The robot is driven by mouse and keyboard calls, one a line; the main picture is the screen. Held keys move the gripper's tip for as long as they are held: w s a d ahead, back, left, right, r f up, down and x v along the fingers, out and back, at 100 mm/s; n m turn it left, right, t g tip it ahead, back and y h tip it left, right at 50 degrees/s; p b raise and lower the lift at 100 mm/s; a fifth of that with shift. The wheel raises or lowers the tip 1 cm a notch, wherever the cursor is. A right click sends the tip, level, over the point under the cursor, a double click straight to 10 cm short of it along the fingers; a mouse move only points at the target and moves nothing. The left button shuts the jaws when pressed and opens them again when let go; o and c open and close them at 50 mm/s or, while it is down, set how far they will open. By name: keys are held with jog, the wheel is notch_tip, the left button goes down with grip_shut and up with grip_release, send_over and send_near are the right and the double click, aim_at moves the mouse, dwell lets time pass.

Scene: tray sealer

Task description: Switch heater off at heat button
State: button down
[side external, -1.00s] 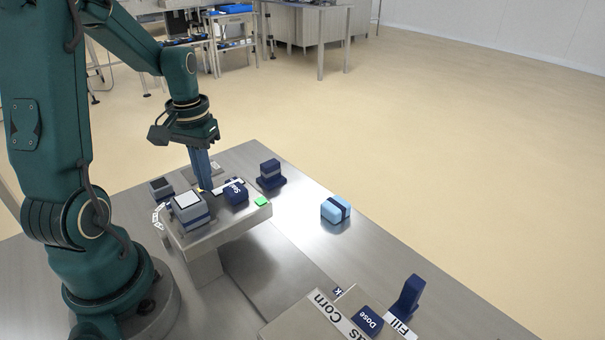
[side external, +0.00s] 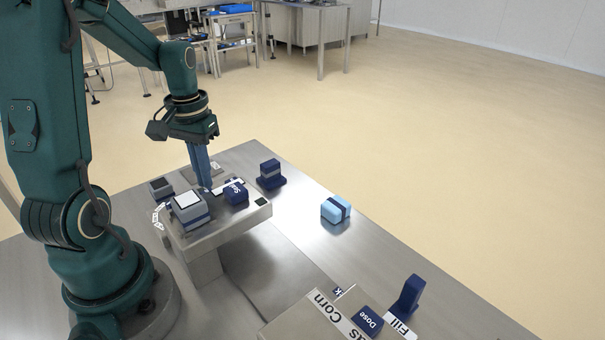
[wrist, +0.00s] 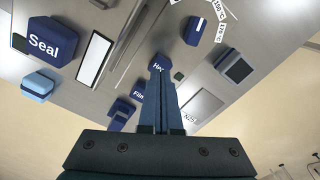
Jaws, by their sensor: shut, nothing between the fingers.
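The heat button (wrist: 158,69) is dark blue with white lettering starting "He"; my fingers cover part of it in the wrist view. My gripper (wrist: 161,60) is shut and empty, with its fingertips at this button. I cannot tell whether they touch or press it. A small square lamp (side external: 261,201) at the panel's right corner is dark.
The blue Seal button (wrist: 43,45) and Film button (wrist: 138,92) are close by. A blue knob (wrist: 197,30) has temperature labels around it. A light blue block (side external: 336,209) lies on the table to the right. Another panel with a Dose button (side external: 368,320) stands in front.

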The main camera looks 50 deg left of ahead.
notch_tip(320, 180, up, 12)
dwell(1.2)
